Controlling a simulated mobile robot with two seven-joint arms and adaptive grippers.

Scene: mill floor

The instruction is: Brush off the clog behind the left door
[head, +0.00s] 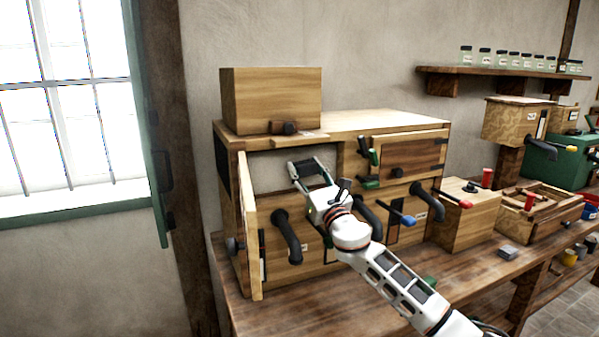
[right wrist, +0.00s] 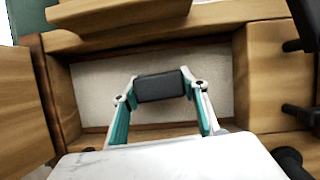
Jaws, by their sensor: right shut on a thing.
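The left door (head: 250,230) of the wooden cabinet stands swung open to the left; it also shows in the right wrist view (right wrist: 18,110). Behind it is a shallow opening with a pale back surface (right wrist: 90,88). My right gripper (head: 310,170) reaches into this opening from the front. In the right wrist view my right gripper (right wrist: 160,88) is shut on a dark grey block (right wrist: 160,85), held across its fingers in front of the pale surface. I cannot tell for sure whether the block is a brush. I cannot make out a separate clog. My left gripper is out of view.
The right door (head: 412,160) is closed. A wooden box (head: 270,98) sits on top of the cabinet. Dark curved pipes (head: 287,236) stick out of the front below. A smaller wooden box (head: 468,225) and an open crate (head: 545,210) stand on the bench to the right.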

